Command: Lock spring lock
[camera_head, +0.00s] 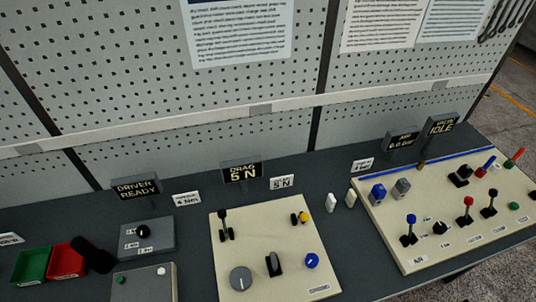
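No part in the head view can be made out as the spring lock by its label. A beige panel (228,222) in the middle of the bench carries a black lever (223,222), a part with a yellow knob (302,217), a grey dial (241,278), a black switch (273,263) and a blue knob (312,261). The display behind it (241,172) reads "DRAG 5 N". Neither of my grippers shows in the head view.
A larger beige panel (400,225) at right holds several levers and knobs. At left are green (30,266) and red (66,262) bins, a black object (92,256) and grey control boxes (146,238). A pegboard wall (150,60) stands behind.

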